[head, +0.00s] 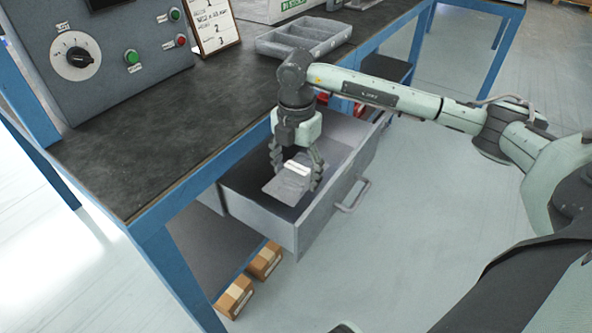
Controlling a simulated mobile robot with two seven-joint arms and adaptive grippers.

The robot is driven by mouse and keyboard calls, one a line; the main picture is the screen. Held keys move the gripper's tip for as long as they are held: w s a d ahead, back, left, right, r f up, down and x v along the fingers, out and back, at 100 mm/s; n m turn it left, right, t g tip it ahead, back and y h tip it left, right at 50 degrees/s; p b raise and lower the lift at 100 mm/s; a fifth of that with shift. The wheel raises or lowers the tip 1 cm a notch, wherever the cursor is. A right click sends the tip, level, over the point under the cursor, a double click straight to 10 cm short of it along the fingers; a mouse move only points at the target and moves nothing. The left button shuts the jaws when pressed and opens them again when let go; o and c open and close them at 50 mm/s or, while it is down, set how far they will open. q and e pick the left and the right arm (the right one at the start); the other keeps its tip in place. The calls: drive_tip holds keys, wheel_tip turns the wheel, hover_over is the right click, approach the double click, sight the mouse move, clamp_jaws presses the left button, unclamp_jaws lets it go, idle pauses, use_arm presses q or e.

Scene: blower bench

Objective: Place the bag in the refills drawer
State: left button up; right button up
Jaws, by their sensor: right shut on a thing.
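A grey bag (286,187) with a white label hangs in my right gripper (294,172), whose fingers are shut on it. The gripper points down over the open drawer (264,221), and the bag shows within the drawer's outline. I cannot tell whether the bag touches the drawer floor. The drawer is grey, pulled out from under the bench, with a bar handle (354,196) on its front. No writing that names the drawer can be read. My left gripper is out of view.
The dark bench top (180,130) has blue frame edges. A control box (110,55) with a dial and buttons, a written board (212,25) and a grey divided tray (303,37) stand on it.

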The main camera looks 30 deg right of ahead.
sight(296, 169)
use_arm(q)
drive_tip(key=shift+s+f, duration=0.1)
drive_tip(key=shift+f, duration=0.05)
use_arm(e)
drive_tip(key=shift+f, duration=0.1)
drive_tip(key=o, duration=1.2)
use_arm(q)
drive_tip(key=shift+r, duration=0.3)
use_arm(e)
drive_tip(key=shift+o, duration=0.4)
drive_tip(key=shift+r, duration=0.25)
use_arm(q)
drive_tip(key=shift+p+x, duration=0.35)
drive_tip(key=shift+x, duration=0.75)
use_arm(e)
wheel_tip(296, 169, up, 12)
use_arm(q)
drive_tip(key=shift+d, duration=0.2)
use_arm(e)
drive_tip(key=shift+f, duration=0.1)
